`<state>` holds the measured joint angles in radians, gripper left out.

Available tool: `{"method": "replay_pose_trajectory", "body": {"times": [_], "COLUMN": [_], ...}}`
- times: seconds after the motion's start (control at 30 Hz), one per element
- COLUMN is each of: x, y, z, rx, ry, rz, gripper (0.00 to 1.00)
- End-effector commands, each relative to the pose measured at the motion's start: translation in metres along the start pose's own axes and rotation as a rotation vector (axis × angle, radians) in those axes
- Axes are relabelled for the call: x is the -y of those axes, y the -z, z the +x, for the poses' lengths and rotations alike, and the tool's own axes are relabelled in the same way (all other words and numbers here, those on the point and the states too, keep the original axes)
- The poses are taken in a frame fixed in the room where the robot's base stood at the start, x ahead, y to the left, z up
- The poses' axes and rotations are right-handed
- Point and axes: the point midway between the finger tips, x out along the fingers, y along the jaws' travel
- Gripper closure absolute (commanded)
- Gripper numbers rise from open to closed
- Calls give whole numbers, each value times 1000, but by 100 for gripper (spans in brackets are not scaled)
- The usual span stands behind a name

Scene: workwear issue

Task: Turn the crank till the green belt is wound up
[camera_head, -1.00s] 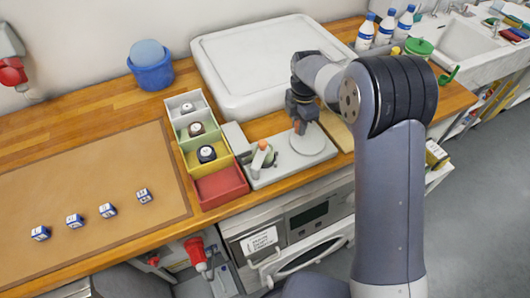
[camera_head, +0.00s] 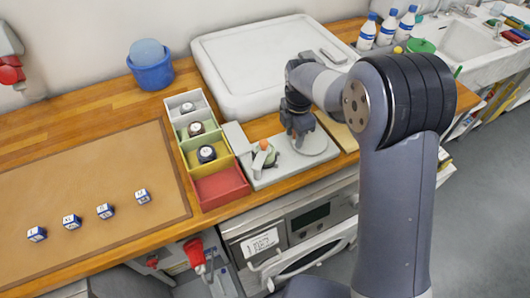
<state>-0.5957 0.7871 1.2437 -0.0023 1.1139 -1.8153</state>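The crank device (camera_head: 283,173) is a light grey plate on the counter with a round grey disc (camera_head: 318,148) at its right. At its left is a small post with an orange top (camera_head: 264,145) and a little green beside it (camera_head: 258,158), perhaps the green belt; it is too small to tell how much is wound. My gripper (camera_head: 298,143) points down over the disc's left part. It covers the spot where an orange-red piece, perhaps the crank's handle, showed before. I cannot tell whether the fingers are open or shut on it.
A compartment tray (camera_head: 221,187) with several coloured sections stands close left of the device. Small blue-white boxes (camera_head: 105,211) lie on the brown mat (camera_head: 95,180). A blue bucket (camera_head: 153,74) and bottles (camera_head: 387,30) stand farther back.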

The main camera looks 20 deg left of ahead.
Motion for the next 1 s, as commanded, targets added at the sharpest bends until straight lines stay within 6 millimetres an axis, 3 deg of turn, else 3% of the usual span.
{"method": "replay_pose_trajectory", "body": {"times": [0.47,1.0], "x": [-1,-1], "y": [1,1], "z": [-3,-56], "rx": [-1,-1], "ry": [-2,-4], "rz": [-1,-1], "gripper": [60,60]}}
